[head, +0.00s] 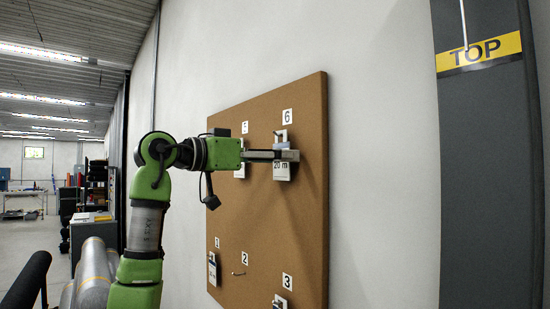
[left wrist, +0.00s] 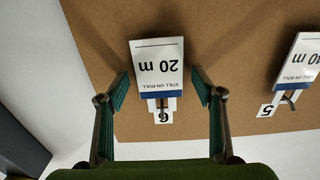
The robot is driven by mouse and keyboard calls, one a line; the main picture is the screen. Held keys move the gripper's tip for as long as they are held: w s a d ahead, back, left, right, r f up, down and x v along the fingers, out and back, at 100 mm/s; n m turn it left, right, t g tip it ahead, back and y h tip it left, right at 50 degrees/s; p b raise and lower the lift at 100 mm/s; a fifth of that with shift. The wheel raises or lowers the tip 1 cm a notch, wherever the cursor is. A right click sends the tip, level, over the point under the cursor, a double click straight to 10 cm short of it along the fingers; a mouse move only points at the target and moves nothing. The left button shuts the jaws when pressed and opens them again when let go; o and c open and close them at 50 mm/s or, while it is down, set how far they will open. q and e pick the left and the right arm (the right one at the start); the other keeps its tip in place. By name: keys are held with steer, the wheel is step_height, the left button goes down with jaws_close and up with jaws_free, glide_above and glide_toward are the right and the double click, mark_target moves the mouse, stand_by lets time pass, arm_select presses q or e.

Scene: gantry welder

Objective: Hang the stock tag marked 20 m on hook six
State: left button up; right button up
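The white stock tag marked 20 m (head: 282,173) is at the hook under the number 6 label (head: 287,116) on the brown board. In the left wrist view the tag (left wrist: 157,62) shows upside down with a blue band, its narrow hanger by the hook (left wrist: 161,104) and partly over the 6 label (left wrist: 163,117). It appears to hang there. My left gripper (head: 292,155) is at the tag's upper part. In the left wrist view its fingers (left wrist: 160,78) are spread, one on each side of the tag, with gaps. My right gripper is not in view.
The brown board (head: 267,220) is on the white wall. A tag marked 40 m (left wrist: 302,60) hangs by label 5 (left wrist: 266,111). Tags hang by label 1 (head: 212,268) and label 3 (head: 280,301). The hook under label 2 (head: 239,273) is bare. A dark column (head: 487,180) stands right.

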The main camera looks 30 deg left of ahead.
arm_select(q)
steer(key=v, duration=1.2)
